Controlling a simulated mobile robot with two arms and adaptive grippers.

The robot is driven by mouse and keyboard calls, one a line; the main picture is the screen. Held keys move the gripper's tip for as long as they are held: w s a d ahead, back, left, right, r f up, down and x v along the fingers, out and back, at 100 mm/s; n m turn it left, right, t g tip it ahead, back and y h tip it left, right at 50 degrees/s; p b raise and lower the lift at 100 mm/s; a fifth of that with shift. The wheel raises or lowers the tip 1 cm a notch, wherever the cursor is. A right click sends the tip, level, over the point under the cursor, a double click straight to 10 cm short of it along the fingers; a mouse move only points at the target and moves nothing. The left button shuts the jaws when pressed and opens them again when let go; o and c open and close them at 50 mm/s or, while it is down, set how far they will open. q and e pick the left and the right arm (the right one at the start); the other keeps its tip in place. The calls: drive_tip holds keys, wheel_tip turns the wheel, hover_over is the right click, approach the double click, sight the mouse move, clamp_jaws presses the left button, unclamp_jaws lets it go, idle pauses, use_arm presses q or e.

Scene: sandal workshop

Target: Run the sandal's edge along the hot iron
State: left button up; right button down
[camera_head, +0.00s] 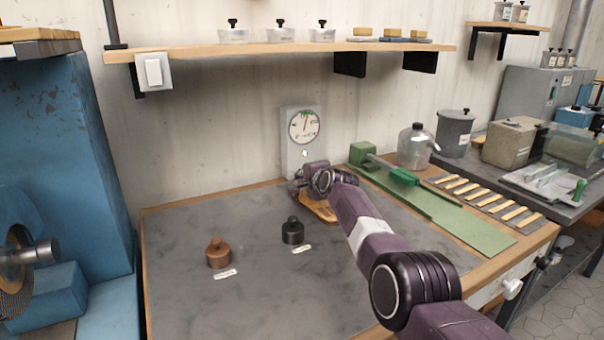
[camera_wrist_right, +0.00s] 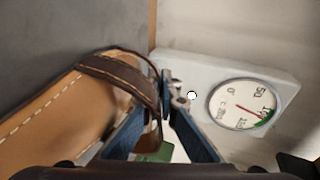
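A tan leather sandal (camera_head: 318,208) with a dark brown strap is partly hidden under my right arm in the head view. In the right wrist view the sandal (camera_wrist_right: 50,115) fills the left side. My right gripper (camera_wrist_right: 167,112) has its blue fingers close together at the strap's edge and appears shut on it. It also shows in the head view (camera_head: 299,186), low in front of a grey box with a dial (camera_head: 303,150). The box shows in the wrist view (camera_wrist_right: 190,65), with a small metal part (camera_wrist_right: 181,102) before it. A separate hot iron cannot be made out. My left gripper is out of view.
A brown weight-like piece (camera_head: 218,254) and a black one (camera_head: 292,232) stand on the grey worktop (camera_head: 190,225) with small labels. A green board (camera_head: 455,222) with green-ended tools lies to the right. A glass jug (camera_head: 414,150) stands behind it.

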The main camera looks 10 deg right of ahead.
drive_tip(key=shift+r, duration=0.2)
wheel_tip(320, 180, up, 9)
drive_tip(key=p, duration=0.8)
drive_tip(key=shift+p, duration=0.35)
drive_tip(key=shift+f, duration=0.1)
